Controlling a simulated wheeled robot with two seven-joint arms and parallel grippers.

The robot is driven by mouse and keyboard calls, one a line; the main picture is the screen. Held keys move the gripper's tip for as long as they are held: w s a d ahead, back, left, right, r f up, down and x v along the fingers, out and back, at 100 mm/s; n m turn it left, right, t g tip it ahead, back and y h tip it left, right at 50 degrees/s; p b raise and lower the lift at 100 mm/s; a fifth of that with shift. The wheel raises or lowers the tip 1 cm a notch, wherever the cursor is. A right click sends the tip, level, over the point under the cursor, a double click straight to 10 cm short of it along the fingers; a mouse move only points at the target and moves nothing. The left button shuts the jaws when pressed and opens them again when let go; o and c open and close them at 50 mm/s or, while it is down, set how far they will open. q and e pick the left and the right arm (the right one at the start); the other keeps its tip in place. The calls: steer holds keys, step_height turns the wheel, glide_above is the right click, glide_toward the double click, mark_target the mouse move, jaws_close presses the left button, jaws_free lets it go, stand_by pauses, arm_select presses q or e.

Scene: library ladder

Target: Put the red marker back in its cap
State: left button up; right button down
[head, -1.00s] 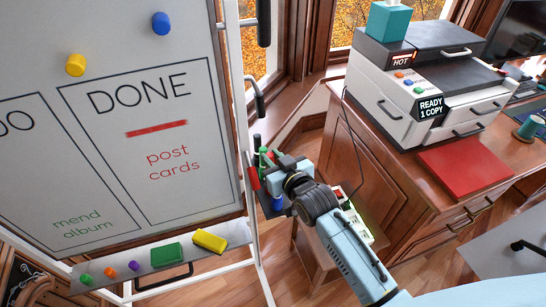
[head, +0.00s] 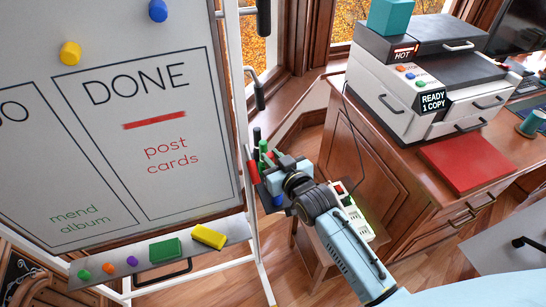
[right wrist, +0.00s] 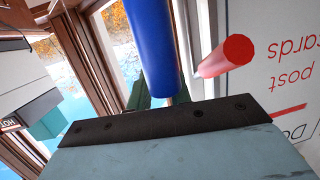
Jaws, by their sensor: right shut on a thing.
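My right gripper (head: 264,168) is at the edge of the whiteboard's frame, among several upright markers. Red (head: 252,171) shows at its left side; I take this as the red marker, and the gripper is shut on it. In the right wrist view the red marker (right wrist: 226,57) shows as a red cylinder with one round end toward the camera. The fingertips are hidden there, and I cannot make out a separate red cap. A blue marker (right wrist: 150,45) stands close beside the red one, apart from it. My left gripper is not in view.
A black marker (head: 257,136) and a green marker (head: 263,147) stand just behind my gripper. The whiteboard (head: 200,180) is close on the left, with a tray (head: 140,278) holding magnets and erasers. A wooden cabinet (head: 375,150) with a printer (head: 400,100) stands at right.

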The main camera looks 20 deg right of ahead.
steer(key=shift+f, duration=0.5)
steer(key=c, duration=1.2)
jaws_free()
steer(key=shift+s+f, duration=0.1)
steer(key=v, duration=1.3)
steer(key=shift+r+p, duration=0.25)
steer(key=shift+p, duration=0.1)
steer(key=shift+s, duration=0.1)
steer(key=s+d+f+g+h+b, duration=0.1)
steer(key=s+f+g, duration=0.4)
steer(key=f, duration=1.1)
steer(key=s+d+f+g+h, duration=0.15)
steer(key=s+f, duration=0.45)
steer(key=f, duration=0.9)
steer(key=s+d+f+g, duration=0.1)
steer(key=s+f+g, duration=0.1)
steer(key=s+f, duration=0.3)
steer(key=s+d+f+g, duration=0.1)
steer(key=s+f+g, duration=0.2)
steer(key=s, duration=0.8)
steer(key=s+d+f+g, duration=0.2)
steer(key=s+f, duration=0.5)
steer(key=s, duration=0.1)
steer(key=shift+s+g+b, duration=0.35)
steer(key=shift+b, duration=0.05)
